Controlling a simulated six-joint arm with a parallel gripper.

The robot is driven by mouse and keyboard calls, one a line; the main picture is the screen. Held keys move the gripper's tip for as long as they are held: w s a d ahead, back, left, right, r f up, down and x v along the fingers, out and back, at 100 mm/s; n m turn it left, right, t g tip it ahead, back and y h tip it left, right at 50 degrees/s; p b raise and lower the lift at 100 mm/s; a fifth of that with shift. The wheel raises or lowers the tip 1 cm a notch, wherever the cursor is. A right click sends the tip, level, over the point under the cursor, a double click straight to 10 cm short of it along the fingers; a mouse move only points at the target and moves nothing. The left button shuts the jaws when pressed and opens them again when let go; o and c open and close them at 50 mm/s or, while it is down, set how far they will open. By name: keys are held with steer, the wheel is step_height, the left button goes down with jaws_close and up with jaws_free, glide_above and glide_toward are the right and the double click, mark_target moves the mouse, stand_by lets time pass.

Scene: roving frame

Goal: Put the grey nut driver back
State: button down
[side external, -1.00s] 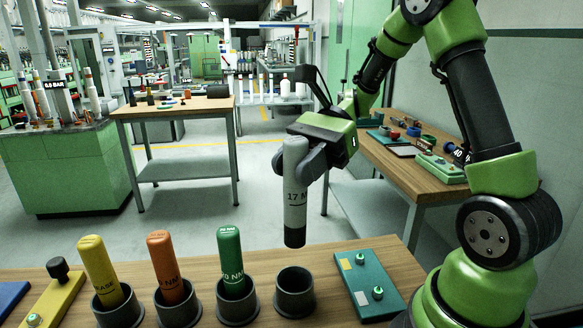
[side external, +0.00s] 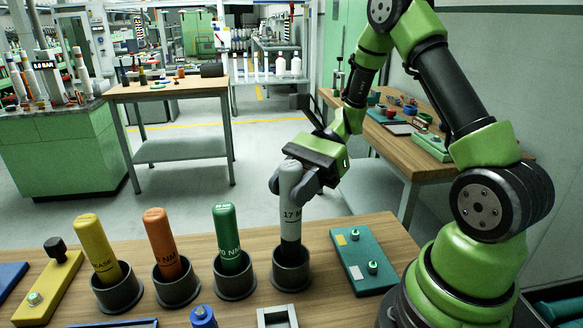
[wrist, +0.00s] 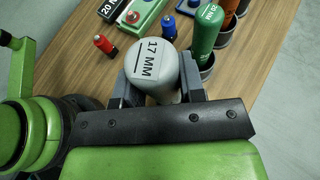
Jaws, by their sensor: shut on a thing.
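The grey nut driver (side external: 291,208), marked 17 MM, is upright in my gripper (side external: 295,182), which is shut on its upper part. Its dark lower end is at the mouth of the rightmost dark grey cup (side external: 291,274) and appears to sit inside the rim; how deep is hidden by the cup wall. In the wrist view the grey driver (wrist: 153,56) shows its labelled top between the two fingers of my gripper (wrist: 162,82). The cup beneath it is hidden there.
Green (side external: 228,240), orange (side external: 162,245) and yellow (side external: 98,250) drivers stand in cups to the left. A teal block (side external: 365,262) lies just right of the grey driver's cup. A blue item (side external: 203,317) and a light grey block (side external: 277,317) are at the front.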

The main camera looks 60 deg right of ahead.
mark_target(292, 213)
steer(key=shift+f, duration=2.65)
steer(key=c, duration=0.6)
jaws_free()
steer(key=shift+c, duration=0.2)
steer(key=v, duration=1)
